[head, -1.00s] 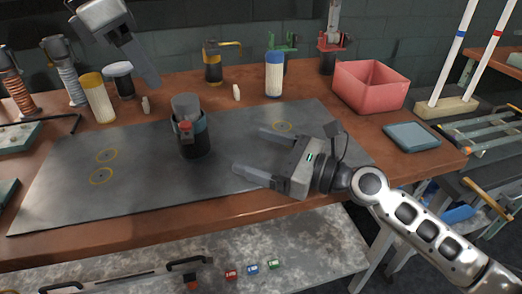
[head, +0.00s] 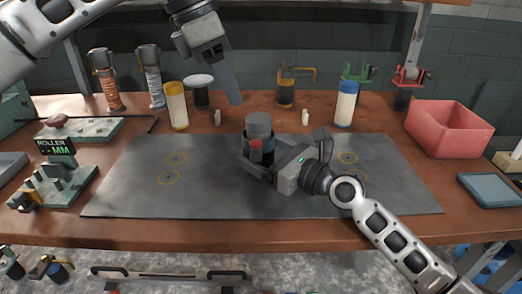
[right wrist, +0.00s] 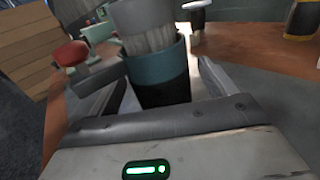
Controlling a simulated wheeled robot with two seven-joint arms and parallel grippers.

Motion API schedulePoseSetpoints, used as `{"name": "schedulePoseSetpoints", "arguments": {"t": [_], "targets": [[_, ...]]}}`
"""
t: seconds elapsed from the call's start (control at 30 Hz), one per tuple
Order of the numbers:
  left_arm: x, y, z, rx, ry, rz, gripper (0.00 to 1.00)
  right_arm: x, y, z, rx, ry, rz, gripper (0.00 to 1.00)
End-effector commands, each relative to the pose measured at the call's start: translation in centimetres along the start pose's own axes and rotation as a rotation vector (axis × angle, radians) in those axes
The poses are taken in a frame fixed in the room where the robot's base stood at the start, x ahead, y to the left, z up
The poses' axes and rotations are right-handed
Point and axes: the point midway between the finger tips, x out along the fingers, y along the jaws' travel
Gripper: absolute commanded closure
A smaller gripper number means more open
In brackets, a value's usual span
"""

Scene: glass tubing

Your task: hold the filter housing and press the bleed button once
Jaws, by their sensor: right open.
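The filter housing (head: 260,127) stands upright on the dark mat, a dark cylinder with a teal band and grey top. A red button-like part (head: 255,146) is on its near side. My right gripper (head: 263,168) is open, low at the housing. In the right wrist view the housing (right wrist: 162,78) stands between the two spread fingers; whether either finger touches it is unclear. A red knob (right wrist: 71,54) shows left of it there; I cannot tell whether it belongs to the housing. My left gripper (head: 233,88) hangs above and left of the housing, pointing down; its opening is unclear.
The dark mat (head: 120,190) is largely clear around the housing. Behind stand a yellow-capped cylinder (head: 177,106), a blue-capped cylinder (head: 345,104) and two small pale pieces. A red bin (head: 450,130) and blue-grey tray (head: 490,189) are right. A roller device (head: 55,170) is left.

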Motion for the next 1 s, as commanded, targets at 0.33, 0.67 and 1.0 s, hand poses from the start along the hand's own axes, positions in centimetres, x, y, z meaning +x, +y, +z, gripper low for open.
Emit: {"name": "schedulePoseSetpoints", "arguments": {"t": [0.33,0.67,1.0], "targets": [[0.00,-0.01,0.01,0.000,0.000,0.000,0.64,0.97,0.02,0.01,-0.001,0.000,0.000,0.16],[0.00,-0.01,0.01,0.000,0.000,0.000,0.64,0.93,0.02,0.00,-0.001,0.000,0.000,0.68],[0.41,-0.13,0.50,0.354,0.030,0.041,1.00,0.91,0.01,-0.02,-0.001,0.001,0.000,0.68]]}}
